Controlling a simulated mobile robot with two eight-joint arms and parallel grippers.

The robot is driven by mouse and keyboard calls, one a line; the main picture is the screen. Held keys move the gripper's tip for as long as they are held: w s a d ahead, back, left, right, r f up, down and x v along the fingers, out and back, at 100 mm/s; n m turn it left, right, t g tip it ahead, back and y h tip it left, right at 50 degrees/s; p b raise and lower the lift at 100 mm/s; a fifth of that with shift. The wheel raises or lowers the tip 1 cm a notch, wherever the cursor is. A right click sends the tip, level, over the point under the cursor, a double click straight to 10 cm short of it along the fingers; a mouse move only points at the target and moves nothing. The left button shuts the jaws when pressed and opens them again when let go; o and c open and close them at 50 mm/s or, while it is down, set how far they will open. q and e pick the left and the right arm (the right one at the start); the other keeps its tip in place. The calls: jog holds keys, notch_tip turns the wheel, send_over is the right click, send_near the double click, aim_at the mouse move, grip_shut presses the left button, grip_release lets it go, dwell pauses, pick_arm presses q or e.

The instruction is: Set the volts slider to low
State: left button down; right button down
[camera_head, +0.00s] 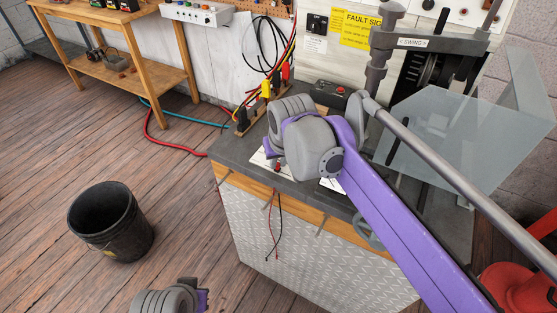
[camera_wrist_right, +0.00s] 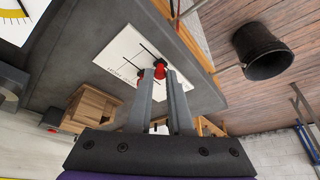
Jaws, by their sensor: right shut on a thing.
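A white slider panel (camera_wrist_right: 118,55) with dark slots lies on the grey bench top in the right wrist view. My right gripper (camera_wrist_right: 163,74) is shut on a red slider knob (camera_wrist_right: 160,69) at the panel. More red shows just beside the left finger, partly hidden by it. The panel lettering is too small to read, so I cannot tell which slider is volts. In the head view my right wrist covers most of the panel (camera_head: 260,158), and the right fingers are hidden. My left wrist shows at the bottom edge, its fingers out of frame.
Coloured clamps (camera_head: 264,92) and a dark box with a red button (camera_head: 331,92) stand on the grey bench (camera_head: 231,148). A clear guard (camera_head: 460,135) is at the right. A black bucket (camera_head: 108,222) stands on the open floor at left.

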aim_at(265, 163)
dwell(0.4)
jog(key=shift+w+a+r+p, duration=0.1)
jog(key=shift+w+a+p, duration=0.25)
jog(key=shift+a, duration=0.3)
jog(key=shift+w+a+r+p, duration=0.1)
jog(key=shift+w+a+p, duration=0.25)
jog(key=shift+a, duration=0.25)
jog(key=shift+w+a, duration=0.2)
jog(key=shift+a, duration=0.1)
jog(key=shift+d+f, duration=0.1)
jog(key=c, duration=0.8)
grip_release()
jog(key=p+v, duration=0.2)
jog(key=v, duration=0.8)
jog(key=shift+s+r, duration=0.2)
jog(key=shift+r, duration=0.1)
